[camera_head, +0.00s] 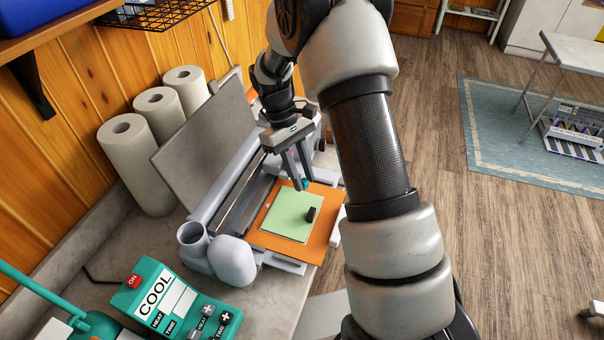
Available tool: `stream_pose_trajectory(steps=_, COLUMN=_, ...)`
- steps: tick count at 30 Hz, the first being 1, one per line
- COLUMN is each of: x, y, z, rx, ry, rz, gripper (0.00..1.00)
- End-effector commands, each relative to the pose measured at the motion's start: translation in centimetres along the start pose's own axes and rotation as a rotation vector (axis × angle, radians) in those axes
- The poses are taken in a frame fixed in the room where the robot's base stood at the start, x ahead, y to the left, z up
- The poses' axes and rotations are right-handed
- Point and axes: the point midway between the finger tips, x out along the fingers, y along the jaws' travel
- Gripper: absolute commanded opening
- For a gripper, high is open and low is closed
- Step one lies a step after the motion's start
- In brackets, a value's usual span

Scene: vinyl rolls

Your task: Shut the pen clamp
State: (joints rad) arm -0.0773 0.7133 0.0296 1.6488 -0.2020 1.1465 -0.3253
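A grey cutting machine (232,262) with its lid (205,135) raised stands on the counter by the wall. An orange mat (268,238) with a light green sheet (285,215) lies at its front, and a small black piece rests on the sheet. My gripper (303,183) points down over the machine's carriage area, just behind the green sheet. Its two fingers look apart. A small teal part shows by the fingertips; I cannot tell if they touch it. The pen clamp is not clearly visible; my gripper and arm cover much of that area.
White vinyl rolls (133,150) stand against the wall behind the machine. A teal heat press controller (165,300) sits on the counter in front of it. A dark wire shelf and a blue bin are above left.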

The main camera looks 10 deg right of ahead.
Motion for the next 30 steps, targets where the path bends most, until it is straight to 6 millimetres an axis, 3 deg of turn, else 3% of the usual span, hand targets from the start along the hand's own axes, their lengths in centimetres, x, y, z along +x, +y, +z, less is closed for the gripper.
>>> stream_pose_trajectory(steps=1, x=0.0, y=0.0, z=0.0, rx=0.000, ry=0.000, rz=0.000, gripper=0.16)
stream_pose_trajectory(steps=4, x=0.0, y=0.0, z=0.0, rx=0.000, ry=0.000, rz=0.000, gripper=0.00)
stream_pose_trajectory(steps=17, x=-0.1, y=0.4, z=0.1, rx=-0.067, ry=0.001, rz=0.029, gripper=0.00)
stream_pose_trajectory(steps=30, x=-0.2, y=2.1, z=-0.1, rx=-0.400, ry=0.000, rz=0.167, gripper=0.00)
